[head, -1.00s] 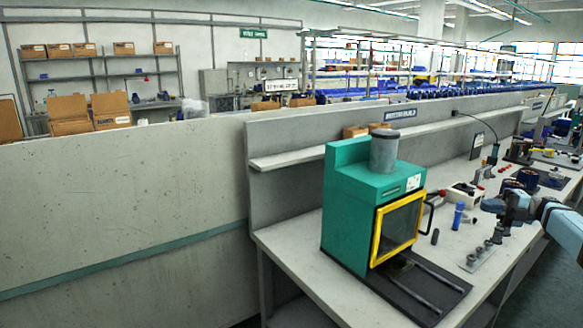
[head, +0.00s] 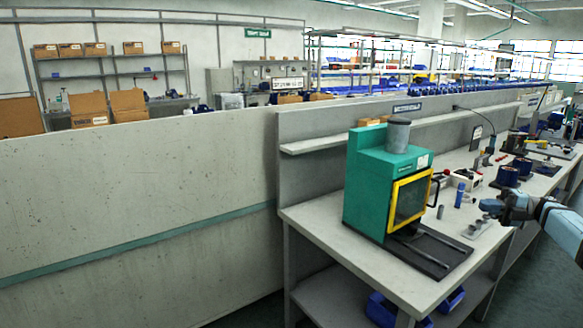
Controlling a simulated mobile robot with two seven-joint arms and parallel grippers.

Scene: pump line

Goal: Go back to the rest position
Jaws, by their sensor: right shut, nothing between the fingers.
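My right gripper (head: 487,208) is at the right of the head view, with its arm coming in from the right edge. It is shut and empty, and shows in front of the bench top near a grey strip with small grey parts (head: 476,228). I cannot tell its exact height above the bench. My left gripper is not in view.
A green machine (head: 368,190) with a yellow-framed door (head: 411,199) stands on the workbench (head: 312,220). A blue cylinder (head: 459,195) and a white box (head: 467,178) stand right of it. Blue bins (head: 382,309) sit below. A grey partition (head: 130,200) fills the left.

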